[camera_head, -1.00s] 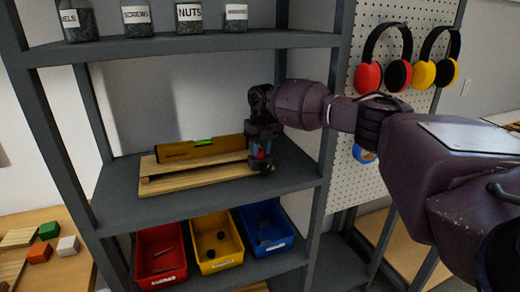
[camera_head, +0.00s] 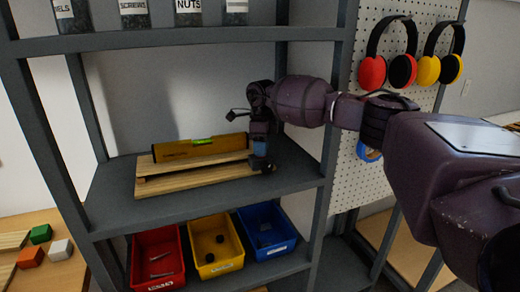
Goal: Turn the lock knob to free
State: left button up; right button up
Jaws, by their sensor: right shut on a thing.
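A wooden board fixture (camera_head: 200,180) lies on the middle shelf, with a yellow spirit level (camera_head: 190,148) along its back. My right gripper (camera_head: 261,164) points down at the right end of the fixture. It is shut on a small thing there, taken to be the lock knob. The fingers hide the knob, so its shape and setting cannot be read. A blue patch shows on the gripper just above the fingertips. My left gripper is not in view.
The middle shelf (camera_head: 110,205) is clear left of the fixture. A grey post stands close right of my right gripper. Red (camera_head: 140,243), yellow (camera_head: 231,266) and blue (camera_head: 284,249) bins sit below. Labelled jars (camera_head: 188,10) stand above. Ear defenders (camera_head: 373,72) hang on the pegboard.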

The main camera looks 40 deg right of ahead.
jog(key=shift+f+n, duration=0.1)
jog(key=shift+n, duration=0.7)
jog(key=shift+n+b, duration=0.5)
jog(key=shift+n, duration=0.6)
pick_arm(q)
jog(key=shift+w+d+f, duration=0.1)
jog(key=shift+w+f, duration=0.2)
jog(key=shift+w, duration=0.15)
pick_arm(e)
jog(key=shift+n, duration=0.3)
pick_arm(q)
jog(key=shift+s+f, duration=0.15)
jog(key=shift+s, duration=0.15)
pick_arm(e)
jog(key=o, duration=0.9)
jog(key=shift+r, duration=0.2)
